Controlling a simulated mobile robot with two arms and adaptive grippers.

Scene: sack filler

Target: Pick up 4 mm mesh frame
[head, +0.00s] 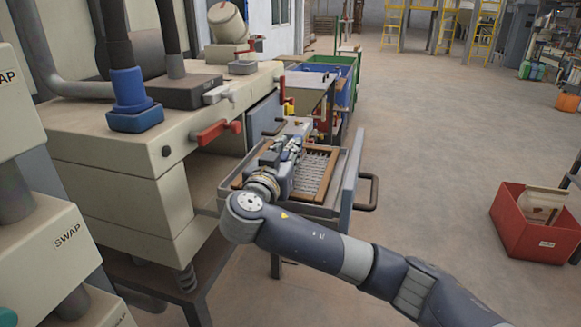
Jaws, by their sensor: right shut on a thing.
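The mesh frame (313,174), a wooden rim around a grey metal mesh, lies in the open drawer (322,211) of the beige machine. My right arm comes in from the lower right, and my right gripper (290,146) is over the frame's left and far part. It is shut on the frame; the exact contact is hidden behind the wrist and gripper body. The frame looks level and still within the drawer. The wrist covers part of its left side. My left gripper is not in view.
The beige machine (110,150) with red handles (217,132) stands close on the left. The drawer front with its dark handle (367,192) is at the right. A red bin (535,238) holding frame-like pieces stands on the floor. The floor between is clear.

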